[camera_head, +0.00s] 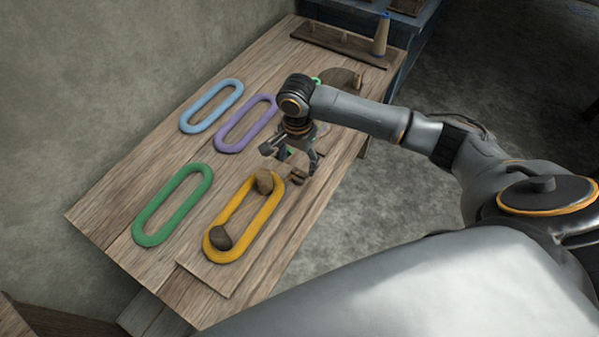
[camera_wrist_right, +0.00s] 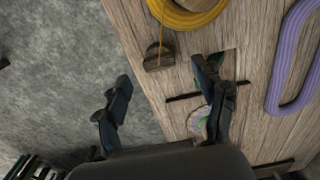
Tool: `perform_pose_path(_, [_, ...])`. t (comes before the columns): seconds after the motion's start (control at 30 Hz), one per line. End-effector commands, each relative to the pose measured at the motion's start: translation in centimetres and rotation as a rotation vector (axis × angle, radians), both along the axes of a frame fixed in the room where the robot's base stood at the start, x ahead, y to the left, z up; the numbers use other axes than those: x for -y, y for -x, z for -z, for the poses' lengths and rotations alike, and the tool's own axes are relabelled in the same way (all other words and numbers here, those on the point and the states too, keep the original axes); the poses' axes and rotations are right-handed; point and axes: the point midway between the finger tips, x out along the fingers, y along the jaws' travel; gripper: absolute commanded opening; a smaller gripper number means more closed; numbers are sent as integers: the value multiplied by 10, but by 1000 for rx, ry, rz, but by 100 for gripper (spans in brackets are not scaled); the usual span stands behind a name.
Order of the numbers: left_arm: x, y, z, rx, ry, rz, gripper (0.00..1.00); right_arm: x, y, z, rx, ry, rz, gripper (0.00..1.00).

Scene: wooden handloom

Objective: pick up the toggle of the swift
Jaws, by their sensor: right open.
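A small dark brown wooden block, which looks like the toggle (camera_head: 298,176), lies on the tabletop beside the yellow skein. It also shows in the right wrist view (camera_wrist_right: 158,59), with a yellow thread running to it from the skein. My right gripper (camera_head: 299,160) is open above the table, close to the block. In the wrist view, its two fingers (camera_wrist_right: 167,98) are well apart, with nothing held between them, and the block lies beyond their tips. The yellow skein (camera_head: 262,224) has two brown rounded pieces (camera_head: 264,181) at its ends. My left gripper is not in view.
Light blue (camera_head: 189,125), purple (camera_head: 224,147) and green (camera_head: 145,226) skeins lie on the wooden table (camera_head: 105,203). A rack with a cone (camera_head: 381,36) stands at the far end. A round wooden piece lies partly behind my right arm. Floor drops away to the right.

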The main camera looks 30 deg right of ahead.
Motion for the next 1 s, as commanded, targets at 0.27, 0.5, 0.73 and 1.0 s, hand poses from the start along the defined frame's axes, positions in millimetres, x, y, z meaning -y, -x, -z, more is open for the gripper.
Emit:
perform_pose_path(0.27, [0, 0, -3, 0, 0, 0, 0, 2, 3, 40, -2, 2, -1, 70])
perform_pose_path(0.5, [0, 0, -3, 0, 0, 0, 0, 2, 3, 48, 0, 1, -2, 70])
perform_pose_path(0.73, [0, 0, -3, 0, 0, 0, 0, 2, 3, 48, 0, 1, -2, 43])
perform_pose_path(1.0, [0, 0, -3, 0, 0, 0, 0, 2, 3, 48, 0, 1, -2, 29])
